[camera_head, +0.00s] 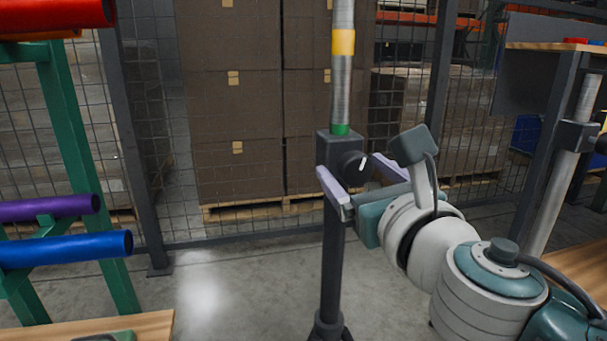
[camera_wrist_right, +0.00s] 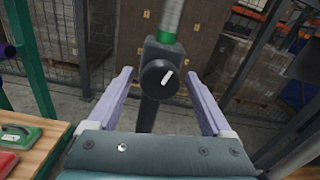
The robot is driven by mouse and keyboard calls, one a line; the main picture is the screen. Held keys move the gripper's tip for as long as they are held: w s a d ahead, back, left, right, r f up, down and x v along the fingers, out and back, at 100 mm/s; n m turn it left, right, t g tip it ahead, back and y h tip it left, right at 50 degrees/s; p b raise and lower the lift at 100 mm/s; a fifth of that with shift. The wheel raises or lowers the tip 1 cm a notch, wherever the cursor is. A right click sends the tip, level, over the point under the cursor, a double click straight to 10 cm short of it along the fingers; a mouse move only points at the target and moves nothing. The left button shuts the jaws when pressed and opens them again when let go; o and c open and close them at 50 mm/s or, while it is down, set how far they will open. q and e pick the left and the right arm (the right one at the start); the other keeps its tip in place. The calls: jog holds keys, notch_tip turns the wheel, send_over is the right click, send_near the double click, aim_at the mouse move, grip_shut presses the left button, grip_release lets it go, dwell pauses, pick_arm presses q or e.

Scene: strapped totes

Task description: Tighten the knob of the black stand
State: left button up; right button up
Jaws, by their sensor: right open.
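The black stand (camera_head: 332,235) stands upright in the middle of the head view, with a metal pole (camera_head: 343,90) rising from its clamp block. The pole carries a yellow band and a green band. The round black knob (camera_wrist_right: 159,78) with a white mark faces the right wrist camera; the mark is tilted a little from upright. In the head view the knob (camera_head: 354,166) is partly hidden by the fingers. My right gripper (camera_wrist_right: 160,100) is open, with one pale purple finger on each side of the knob and visible gaps between. My left gripper is not in view.
A green rack (camera_head: 75,150) with red, purple and blue tubes stands at the left. A wire fence (camera_head: 150,110) and stacked boxes (camera_head: 235,110) are behind the stand. Another clamp and pole (camera_head: 570,135) stand at the right. Wooden table tops show at the lower corners.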

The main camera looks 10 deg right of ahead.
jog(key=shift+w, duration=0.1)
grip_shut()
dwell(0.7)
